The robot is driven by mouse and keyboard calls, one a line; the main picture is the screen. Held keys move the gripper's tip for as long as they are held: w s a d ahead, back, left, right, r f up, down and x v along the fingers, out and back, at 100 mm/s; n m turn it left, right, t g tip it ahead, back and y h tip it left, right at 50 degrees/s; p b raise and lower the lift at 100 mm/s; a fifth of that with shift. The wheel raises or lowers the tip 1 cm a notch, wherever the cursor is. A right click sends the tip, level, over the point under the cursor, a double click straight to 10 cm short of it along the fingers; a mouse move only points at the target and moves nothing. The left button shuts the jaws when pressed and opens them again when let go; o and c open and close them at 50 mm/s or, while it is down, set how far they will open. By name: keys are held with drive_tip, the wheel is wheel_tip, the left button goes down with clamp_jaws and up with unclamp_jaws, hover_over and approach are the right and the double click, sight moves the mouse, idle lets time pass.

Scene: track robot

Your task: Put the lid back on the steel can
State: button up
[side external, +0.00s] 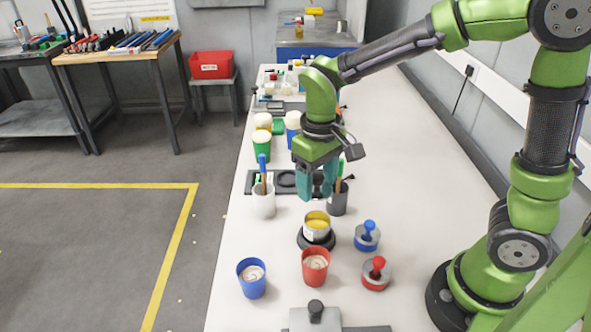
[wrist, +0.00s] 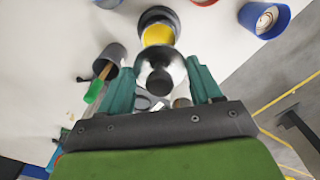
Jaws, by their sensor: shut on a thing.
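The steel can (side external: 316,233) stands upright and uncovered on a round black base (side external: 304,243), with yellow contents showing. It also shows just beyond my fingers in the wrist view (wrist: 158,36). My gripper (side external: 314,188) is above and a little behind the can in the side view, pointing down. In the wrist view my teal fingers (wrist: 161,88) are shut on a round silver lid with a dark knob (wrist: 150,70). The lid is held apart from the table, overlapping the can's near edge in that view. In the side view the lid is hidden by the fingers.
A dark mug with tools (side external: 338,203) stands close beside my gripper, and a white mug with tools (side external: 263,204) stands left. A red cup (side external: 315,270), a blue cup (side external: 251,284), a blue-knobbed weight-like lid (side external: 367,241) and a red one (side external: 376,278) stand nearer.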

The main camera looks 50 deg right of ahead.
drive_tip(key=shift+s+f, duration=0.25)
drive_tip(key=shift+f, duration=3.2)
drive_tip(key=shift+f, duration=0.15)
drive_tip(key=o, duration=1.1)
drive_tip(key=shift+o, duration=0.6)
drive_tip(key=shift+r, duration=3.5)
